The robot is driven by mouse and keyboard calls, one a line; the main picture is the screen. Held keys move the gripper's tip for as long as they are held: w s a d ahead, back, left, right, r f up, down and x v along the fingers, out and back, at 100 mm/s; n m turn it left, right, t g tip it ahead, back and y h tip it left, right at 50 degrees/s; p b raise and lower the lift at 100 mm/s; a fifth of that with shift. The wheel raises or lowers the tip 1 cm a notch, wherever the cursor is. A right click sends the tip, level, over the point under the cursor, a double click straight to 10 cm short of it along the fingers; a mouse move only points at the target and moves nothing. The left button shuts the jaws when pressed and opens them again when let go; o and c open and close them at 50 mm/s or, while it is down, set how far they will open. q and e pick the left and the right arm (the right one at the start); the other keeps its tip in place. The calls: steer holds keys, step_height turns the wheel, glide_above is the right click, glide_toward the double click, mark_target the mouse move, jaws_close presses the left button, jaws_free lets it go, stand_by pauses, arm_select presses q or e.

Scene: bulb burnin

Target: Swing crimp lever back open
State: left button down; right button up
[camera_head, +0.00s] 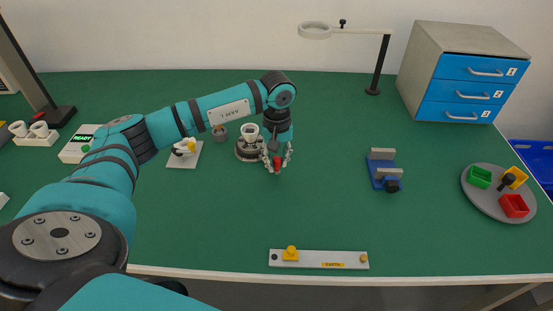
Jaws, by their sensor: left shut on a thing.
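The crimp fixture (247,153) is a dark round base with a white cup-shaped part (250,131) on top, at the middle of the green table. The crimp lever's red end (277,166) shows at the fixture's right side, toward the front. My left gripper (277,164) points down beside the fixture, with its fingers closed around the red end. The lever's shaft is mostly hidden by the gripper and wrist. My right gripper is not in view.
A small white stand with a yellow part (185,159) and a grey cup (219,132) lie left of the fixture. A blue vise (384,172) and round tray (484,203) are to the right. A grey EARTH bar (309,262) lies at the front edge. Table between is clear.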

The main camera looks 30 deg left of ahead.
arm_select(q)
steer(key=shift+w+d+n+b, duration=0.15)
steer(key=shift+w+n+b, duration=0.2)
steer(key=shift+w+n, duration=0.15)
steer(key=shift+w+d+n+b, duration=0.15)
steer(key=shift+w+n+b, duration=0.2)
steer(key=shift+w, duration=0.25)
steer(key=w+n, duration=0.2)
steer(key=w+n+b, duration=0.1)
steer(key=w+n, duration=0.1)
steer(key=w+a+n+b, duration=0.1)
steer(key=w+n, duration=0.2)
steer(key=shift+w+a, duration=0.1)
steer(key=shift+w+a+r+n+b, duration=0.1)
steer(key=shift+w+a+n+b, duration=0.4)
steer(key=shift+w+n, duration=0.45)
steer(key=shift+w+a, duration=0.1)
steer(key=shift+a, duration=0.1)
steer(key=c, duration=1.1)
jaws_free()
